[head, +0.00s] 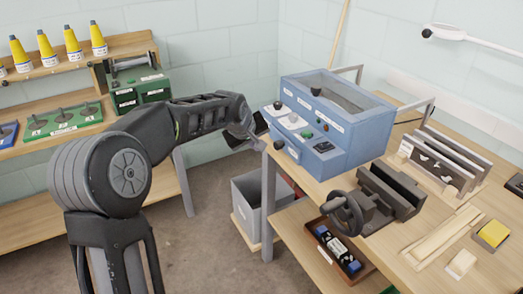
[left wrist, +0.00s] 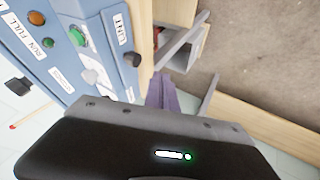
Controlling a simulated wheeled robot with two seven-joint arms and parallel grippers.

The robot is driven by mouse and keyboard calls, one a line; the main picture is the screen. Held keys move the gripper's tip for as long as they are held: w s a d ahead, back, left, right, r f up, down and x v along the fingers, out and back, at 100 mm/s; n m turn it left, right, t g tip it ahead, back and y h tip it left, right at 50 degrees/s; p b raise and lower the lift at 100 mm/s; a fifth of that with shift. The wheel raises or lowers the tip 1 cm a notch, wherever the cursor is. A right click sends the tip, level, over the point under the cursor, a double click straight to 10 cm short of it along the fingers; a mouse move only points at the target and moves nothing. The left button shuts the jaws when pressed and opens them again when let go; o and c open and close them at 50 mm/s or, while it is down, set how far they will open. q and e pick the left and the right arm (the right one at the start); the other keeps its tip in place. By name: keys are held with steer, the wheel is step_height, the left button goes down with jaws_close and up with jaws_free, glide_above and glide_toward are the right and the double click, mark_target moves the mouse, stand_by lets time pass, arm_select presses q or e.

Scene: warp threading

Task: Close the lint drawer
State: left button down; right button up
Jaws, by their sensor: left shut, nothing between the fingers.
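The blue machine (head: 330,125) stands at the back left of the bench. Its lint drawer (head: 290,152) is low on the front face, with a pale label and a dark round knob. The drawer front, labelled LINT (left wrist: 122,40), also shows in the left wrist view beside the fingers. How far it stands out is hard to tell. My left gripper (head: 259,146) is just left of the drawer front, beyond the bench edge, and appears apart from it. Its fingers (left wrist: 161,92) are shut and empty. My right gripper is in neither view.
A grey bin (head: 252,205) stands below the bench's left end. A dark vise with a round handwheel (head: 348,213) sits in front of the machine. An open tray (head: 338,252) lies on the lower shelf. Floor left of the bench is clear.

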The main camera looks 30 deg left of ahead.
arm_select(q)
steer(key=v, duration=0.5)
steer(key=shift+s+r, duration=0.2)
steer(key=shift+r, duration=0.05)
steer(key=w+d+f+m+t+h, duration=0.15)
steer(key=d+f+m, duration=0.35)
steer(key=d+f, duration=0.6)
steer(key=s+d+f+m+g+h, duration=0.1)
steer(key=s+d+f, duration=0.15)
steer(key=f, duration=0.35)
steer(key=s+d+f+m+g+h, duration=0.1)
steer(key=s+d+f, duration=0.15)
steer(key=f, duration=0.35)
steer(key=s+d+f+g, duration=0.2)
steer(key=s+f, duration=0.4)
steer(key=s, duration=0.4)
steer(key=s+d+f+g+h+p, duration=0.1)
steer(key=s+d+f, duration=0.4)
steer(key=s, duration=0.5)
steer(key=s+d+f+m+g+p, duration=0.1)
steer(key=s+d+f+g, duration=0.2)
steer(key=s+f, duration=0.5)
steer(key=shift+s+d, duration=0.65)
steer(key=shift+s, duration=0.6)
